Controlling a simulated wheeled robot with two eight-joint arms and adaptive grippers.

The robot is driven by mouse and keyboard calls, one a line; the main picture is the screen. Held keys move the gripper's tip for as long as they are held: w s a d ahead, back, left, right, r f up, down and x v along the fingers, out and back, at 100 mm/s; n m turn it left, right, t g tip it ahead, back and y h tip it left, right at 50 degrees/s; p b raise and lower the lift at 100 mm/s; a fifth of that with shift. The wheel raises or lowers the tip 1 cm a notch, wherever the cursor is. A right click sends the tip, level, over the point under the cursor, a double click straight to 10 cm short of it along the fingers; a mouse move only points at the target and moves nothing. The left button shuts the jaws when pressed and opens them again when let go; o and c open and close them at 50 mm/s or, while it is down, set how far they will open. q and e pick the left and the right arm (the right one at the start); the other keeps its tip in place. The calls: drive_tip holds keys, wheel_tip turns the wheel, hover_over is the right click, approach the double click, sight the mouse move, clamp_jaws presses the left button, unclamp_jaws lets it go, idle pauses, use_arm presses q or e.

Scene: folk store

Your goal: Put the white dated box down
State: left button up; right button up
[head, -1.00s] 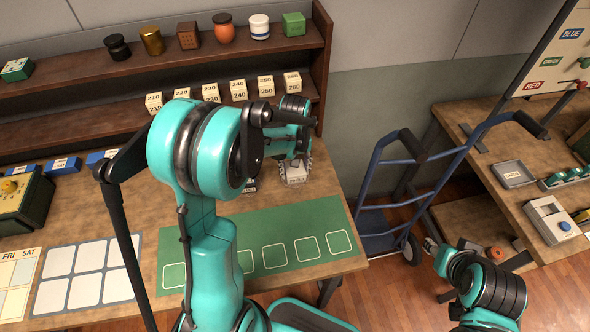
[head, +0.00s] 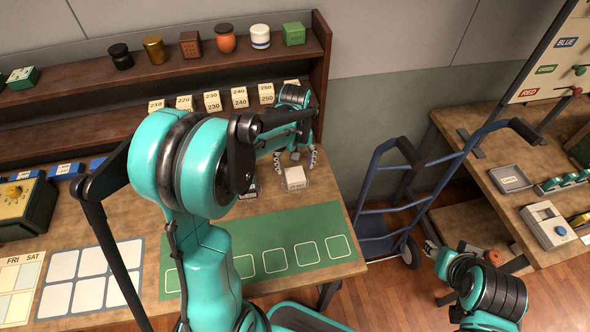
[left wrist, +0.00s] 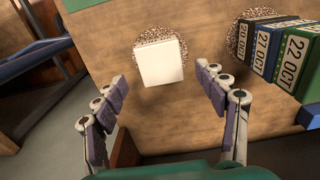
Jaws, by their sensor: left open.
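The white dated box (head: 295,175) stands on a round speckled mat on the wooden table, near the shelf's right end. In the left wrist view the white box (left wrist: 160,62) shows a plain pale top; no date is readable there. The mat (left wrist: 182,42) shows around its far side. My left gripper (head: 295,158) is open and empty, just behind the box in the head view. In the left wrist view its two fingers are spread, apart from the box. My right gripper (head: 431,250) is small at the lower right, and its jaws are unclear.
Dated boxes in blue and green (left wrist: 288,60) stand on another round mat beside the white box. A shelf (head: 130,120) with number blocks rises behind. A green mat with outlined squares (head: 262,238) lies in front. A blue hand truck (head: 385,215) stands right of the table.

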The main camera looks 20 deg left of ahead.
sight(295, 174)
use_arm(q)
wheel_tip(295, 174, up, 7)
drive_tip(key=p, duration=0.2)
drive_tip(key=s+d+r+m+t, duration=0.2)
drive_tip(key=s+d+m+t, duration=0.1)
drive_tip(key=s, duration=0.4)
drive_tip(key=s+d+r+m+t, duration=0.2)
drive_tip(key=s+d+m+t, duration=0.1)
drive_tip(key=s, duration=0.5)
drive_tip(key=shift+d+r+m+t, duration=0.15)
drive_tip(key=shift+d+m+t, duration=0.15)
drive_tip(key=shift+m+t, duration=0.35)
